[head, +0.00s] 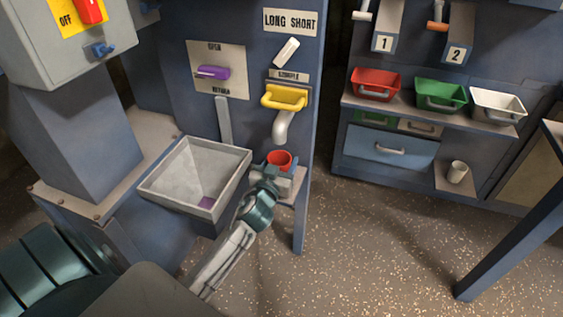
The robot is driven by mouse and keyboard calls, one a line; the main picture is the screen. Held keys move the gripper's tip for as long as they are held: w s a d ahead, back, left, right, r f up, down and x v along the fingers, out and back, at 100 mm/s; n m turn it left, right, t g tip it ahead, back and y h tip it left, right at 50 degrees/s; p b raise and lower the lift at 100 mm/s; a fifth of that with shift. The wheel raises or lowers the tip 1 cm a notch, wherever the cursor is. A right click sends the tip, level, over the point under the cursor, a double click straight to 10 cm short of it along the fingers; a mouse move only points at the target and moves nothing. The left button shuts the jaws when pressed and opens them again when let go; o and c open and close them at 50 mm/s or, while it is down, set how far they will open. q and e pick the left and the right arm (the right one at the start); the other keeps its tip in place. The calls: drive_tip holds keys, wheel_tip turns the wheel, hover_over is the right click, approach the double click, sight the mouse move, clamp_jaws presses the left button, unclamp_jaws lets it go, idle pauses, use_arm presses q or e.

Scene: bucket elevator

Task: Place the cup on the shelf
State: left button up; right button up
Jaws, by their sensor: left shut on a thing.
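A small red cup (279,160) is upright below the grey spout (282,128) of the blue machine, close to a small grey ledge (298,188) on its right side. My left gripper (272,172) reaches up from below and is shut on the cup. The gripper hides the cup's lower part, so I cannot tell whether it touches the ledge. A second cup, pale grey (457,172), stands on a low shelf (443,182) of the cabinet at right. My right gripper is not in view.
A wide grey hopper (163,197) sits left of my gripper. A yellow handle (284,97) is above the spout, and a purple lever (213,72) is further left. Red (375,84), green (440,94) and white (497,105) bins stand on the cabinet. Speckled floor between is clear.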

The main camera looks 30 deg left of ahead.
use_arm(q)
drive_tip(key=o, duration=1)
drive_tip(key=shift+c, duration=0.2)
